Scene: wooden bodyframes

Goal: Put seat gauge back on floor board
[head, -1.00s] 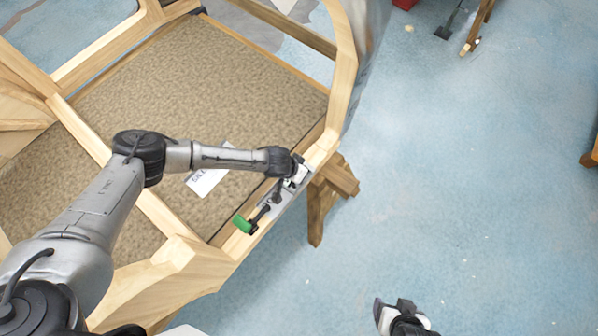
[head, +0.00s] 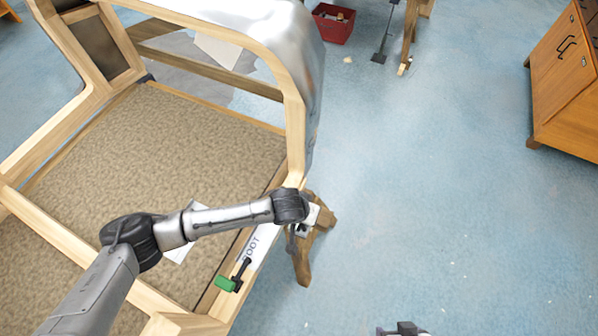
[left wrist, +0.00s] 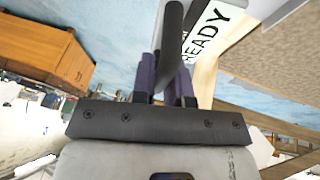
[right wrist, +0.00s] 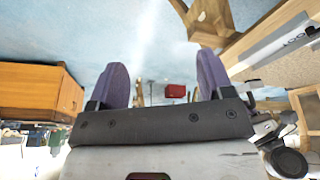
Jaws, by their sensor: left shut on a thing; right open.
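My left gripper (head: 301,222) is above the sill at the near right corner of the wooden bodyframe (head: 293,110). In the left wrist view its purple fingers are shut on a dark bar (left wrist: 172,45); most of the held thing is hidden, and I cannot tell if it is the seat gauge. The brown carpet-like floor board (head: 190,140) lies inside the frame, with a white card (head: 178,252) on it, partly behind my arm. A green-handled black tool (head: 227,284) sits on the sill. My right gripper (head: 403,328) is open and empty, low in the head view.
A lettered pale plate (head: 262,243) lies along the sill. A wooden trestle (head: 303,262) stands under the corner. A red bin (head: 333,24) and a wooden cabinet (head: 568,85) stand farther off. The blue floor (head: 430,200) between is clear.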

